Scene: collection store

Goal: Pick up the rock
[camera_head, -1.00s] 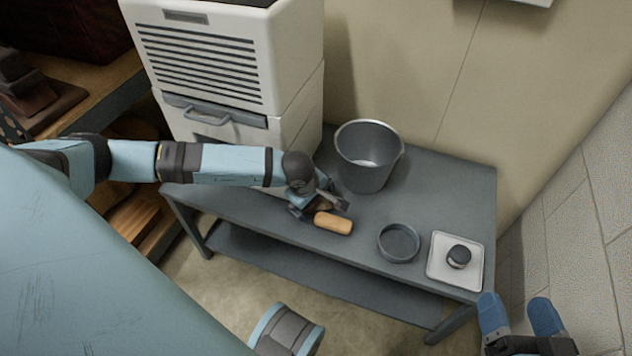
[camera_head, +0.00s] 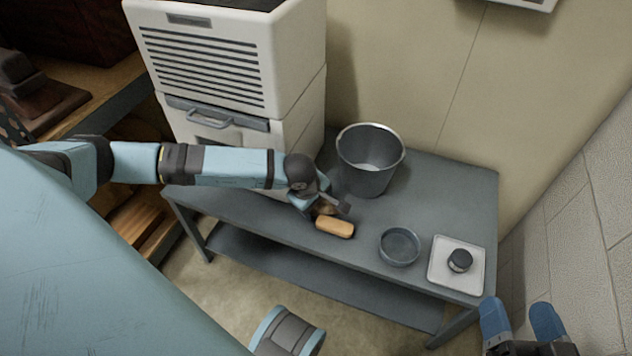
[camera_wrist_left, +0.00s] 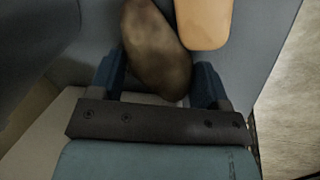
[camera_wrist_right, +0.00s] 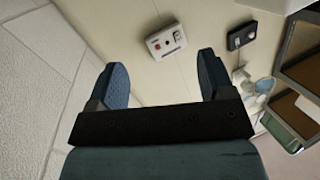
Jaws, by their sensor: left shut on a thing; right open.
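The rock (camera_wrist_left: 155,50) is brown and rounded, and it lies between the fingers of my left gripper (camera_wrist_left: 160,85) in the left wrist view. My left gripper also shows in the head view (camera_head: 328,206), low over the grey table, shut on the rock. There the rock (camera_head: 325,209) is mostly hidden by the gripper. I cannot tell whether the rock still touches the table. My right gripper (camera_head: 522,320) is open and empty at the lower right of the head view, away from the table. Its spread fingers also show in the right wrist view (camera_wrist_right: 163,80).
A tan block-like object (camera_head: 335,227) lies right beside the left gripper. A grey bucket (camera_head: 368,180) stands behind it. A shallow round dish (camera_head: 400,247) and a white tray (camera_head: 440,275) with a small dark-topped jar (camera_head: 459,261) are to the right. A white cabinet (camera_head: 290,65) stands at the left.

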